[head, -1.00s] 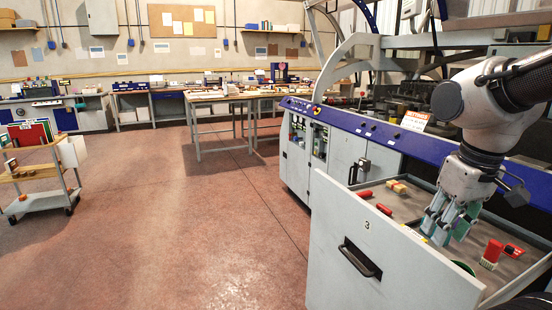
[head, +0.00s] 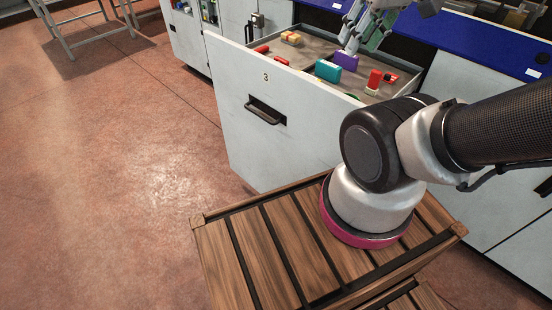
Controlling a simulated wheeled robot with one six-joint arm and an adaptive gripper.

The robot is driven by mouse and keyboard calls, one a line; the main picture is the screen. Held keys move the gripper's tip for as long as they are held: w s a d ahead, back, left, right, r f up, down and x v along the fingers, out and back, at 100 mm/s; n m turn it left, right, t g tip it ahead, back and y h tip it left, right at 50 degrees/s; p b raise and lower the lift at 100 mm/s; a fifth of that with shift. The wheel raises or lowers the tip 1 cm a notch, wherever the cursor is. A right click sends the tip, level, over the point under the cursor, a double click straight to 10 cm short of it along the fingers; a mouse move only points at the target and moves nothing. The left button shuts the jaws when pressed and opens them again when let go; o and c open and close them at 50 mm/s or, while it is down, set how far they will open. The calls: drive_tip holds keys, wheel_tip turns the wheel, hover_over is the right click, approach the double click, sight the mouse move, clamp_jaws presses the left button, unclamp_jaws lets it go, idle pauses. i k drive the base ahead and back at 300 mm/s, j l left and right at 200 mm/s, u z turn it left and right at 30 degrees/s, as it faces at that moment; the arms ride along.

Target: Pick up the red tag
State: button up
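The open drawer (head: 240,110) marked 3 holds several small pieces, some of them red. An upright red piece (head: 374,79) with a pale lower part stands at the right. A darker red piece (head: 391,77) lies just behind it. Two flat red pieces lie at the left, one at the back (head: 262,49) and one nearer (head: 281,60). I cannot tell which is the red tag. My gripper (head: 362,46) is above the drawer's back part, over and behind a purple block (head: 346,61). Its fingers look apart with nothing visible between them; its top is cut off.
A teal block (head: 328,70) stands beside the purple one. Yellow-tan blocks (head: 292,38) lie at the back left. The drawer's tall front panel with a black handle (head: 267,110) stands towards me. Open floor (head: 110,180) is at the left.

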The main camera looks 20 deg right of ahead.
sight(389, 78)
drive_tip(key=z, duration=1.3)
